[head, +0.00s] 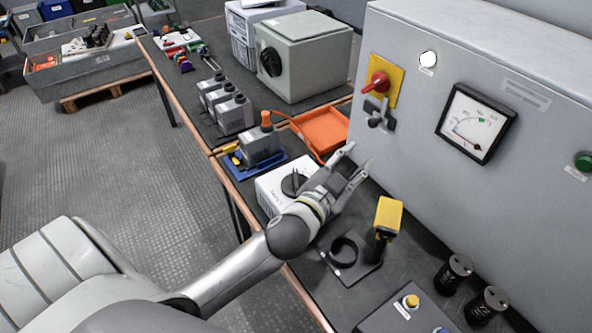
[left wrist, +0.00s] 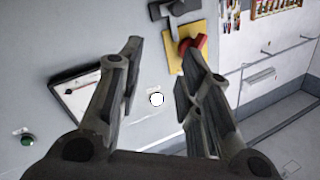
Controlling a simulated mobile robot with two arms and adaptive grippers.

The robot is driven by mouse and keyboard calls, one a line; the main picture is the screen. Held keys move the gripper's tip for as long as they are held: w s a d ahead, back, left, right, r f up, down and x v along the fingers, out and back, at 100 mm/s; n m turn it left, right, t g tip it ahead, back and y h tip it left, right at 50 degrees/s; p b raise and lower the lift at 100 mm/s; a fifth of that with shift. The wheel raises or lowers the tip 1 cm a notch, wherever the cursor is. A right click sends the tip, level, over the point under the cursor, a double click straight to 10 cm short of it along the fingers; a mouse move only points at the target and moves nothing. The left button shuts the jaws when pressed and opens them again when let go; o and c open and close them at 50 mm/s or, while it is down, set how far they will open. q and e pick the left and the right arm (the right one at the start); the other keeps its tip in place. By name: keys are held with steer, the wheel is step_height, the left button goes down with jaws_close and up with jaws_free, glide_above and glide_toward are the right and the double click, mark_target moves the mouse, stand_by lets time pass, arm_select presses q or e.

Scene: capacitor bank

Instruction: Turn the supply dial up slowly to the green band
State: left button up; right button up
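The supply box (head: 272,192), white with a black round dial (head: 293,182) on top, stands on the bench; my left wrist partly covers it. The panel gauge (head: 475,123) has a white face with a small green mark near the top of its scale. Its needle seems to point low and left; the exact reading is too small to tell. The gauge also shows in the left wrist view (left wrist: 90,88), partly behind a finger. My left gripper (head: 358,157) is open and empty, beyond and right of the dial, apart from it, fingers toward the panel. My right gripper is not in view.
A red switch on a yellow plate (head: 386,72) and a white lamp (head: 428,59) are on the panel. An orange tray (head: 322,130) lies behind the supply box. A yellow-topped tool (head: 387,216) stands upright close to the gripper's right. Black cylinders (head: 453,272) stand at front right.

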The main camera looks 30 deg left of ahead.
arm_select(q)
steer(key=w+d+r+m+t+h, duration=0.2)
steer(key=d+r+m+h, duration=0.7)
steer(key=r+m+h, duration=0.15)
steer(key=s+d+r+m+g+h, duration=0.2)
steer(key=d+m+g+h, duration=0.35)
steer(key=m, duration=0.25)
steer(key=m+g+y, duration=0.5)
steer(key=g+y, duration=0.9)
steer(key=y, duration=0.3)
glide_above(296, 174)
step_height(296, 174, down, 14)
step_height(296, 174, down, 10)
steer(key=shift+r+p, duration=0.1)
steer(key=shift+p, duration=0.7)
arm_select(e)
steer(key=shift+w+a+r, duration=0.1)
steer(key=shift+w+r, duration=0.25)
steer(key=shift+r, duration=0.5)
